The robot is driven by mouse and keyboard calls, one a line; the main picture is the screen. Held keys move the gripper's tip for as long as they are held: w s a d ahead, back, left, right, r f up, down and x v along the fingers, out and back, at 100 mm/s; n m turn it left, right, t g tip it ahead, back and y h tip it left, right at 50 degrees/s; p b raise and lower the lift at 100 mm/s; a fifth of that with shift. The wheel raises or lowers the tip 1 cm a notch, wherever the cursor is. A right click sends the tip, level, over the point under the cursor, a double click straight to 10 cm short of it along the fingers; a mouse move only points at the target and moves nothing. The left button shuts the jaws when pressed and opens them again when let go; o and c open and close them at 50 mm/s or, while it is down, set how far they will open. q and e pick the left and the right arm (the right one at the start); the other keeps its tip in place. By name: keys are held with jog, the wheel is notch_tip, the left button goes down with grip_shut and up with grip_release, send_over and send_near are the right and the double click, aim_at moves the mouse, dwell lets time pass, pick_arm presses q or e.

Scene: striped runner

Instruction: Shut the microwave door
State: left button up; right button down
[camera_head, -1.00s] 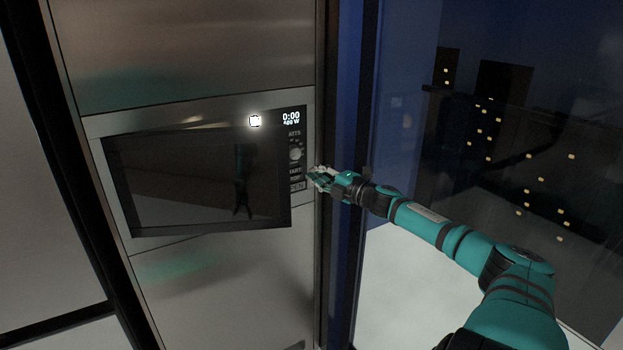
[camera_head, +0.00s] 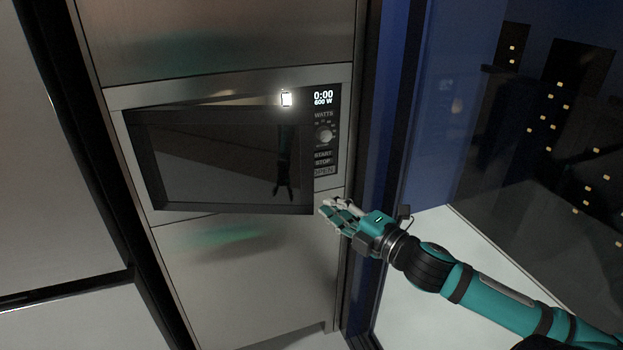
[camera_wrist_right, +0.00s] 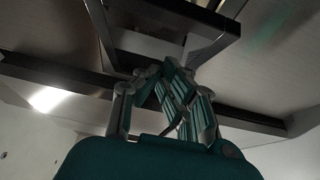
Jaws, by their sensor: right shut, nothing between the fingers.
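The microwave (camera_head: 326,135) is built into a steel cabinet, with its display and dial on the right. Its dark door (camera_head: 215,160) stands slightly ajar; a gap shows along its top edge, and it overlaps the left side of the control panel. My right gripper (camera_head: 326,208) is shut and empty, just right of and below the door's lower right corner. I cannot tell whether it touches the door. In the right wrist view the gripper's fingers (camera_wrist_right: 165,85) are together below a dark framed edge, probably the door (camera_wrist_right: 190,40). My left gripper is not in view.
A blue-framed window (camera_head: 400,130) stands to the right of the cabinet, with a pale surface (camera_head: 430,240) below it. Steel panels (camera_head: 220,45) lie above and below the microwave. A white panel (camera_head: 50,170) is at the left.

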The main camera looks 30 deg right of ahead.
jog(key=p, duration=0.2)
send_near(294, 172)
jog(key=w+a, duration=0.1)
jog(key=a, duration=0.2)
jog(key=w, duration=0.1)
jog(key=w+d, duration=0.1)
jog(key=w+p, duration=0.1)
jog(key=shift+w+d+r, duration=0.1)
jog(key=shift+w+d, duration=0.05)
jog(key=shift+d, duration=0.15)
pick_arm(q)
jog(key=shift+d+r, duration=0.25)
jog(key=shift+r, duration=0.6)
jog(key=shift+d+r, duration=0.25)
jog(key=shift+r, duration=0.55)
pick_arm(e)
jog(key=shift+w+d, duration=0.25)
jog(key=shift+w, duration=0.05)
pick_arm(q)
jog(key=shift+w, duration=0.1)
pick_arm(e)
jog(key=shift+w, duration=0.1)
